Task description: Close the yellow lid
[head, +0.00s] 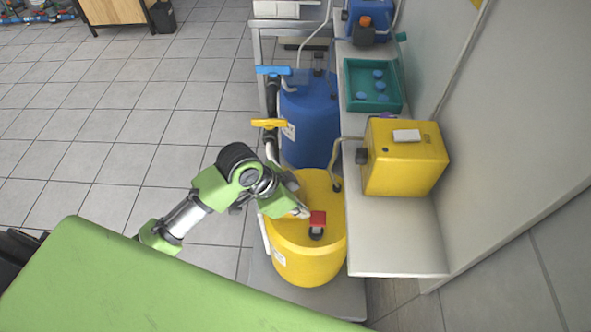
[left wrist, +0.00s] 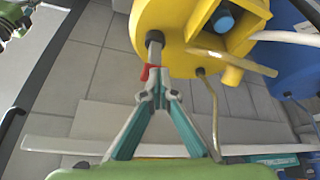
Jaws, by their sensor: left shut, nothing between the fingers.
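No separate raised yellow lid shows clearly. My left gripper (head: 303,212) is low over the drum, just left of the red piece. In the left wrist view my left gripper (left wrist: 156,78) is shut and empty, with its tips close to the red piece (left wrist: 145,72); I cannot tell whether they touch. A yellow body (left wrist: 175,22) is above it there. My right gripper is not in view.
A yellow handle (head: 268,123) and a blue handle (head: 273,70) show behind. A blue drum (head: 309,118) stands beyond. The shelf (head: 395,250) holds a yellow canister (head: 405,165) and a green tray (head: 352,92). Tiled floor at left is clear.

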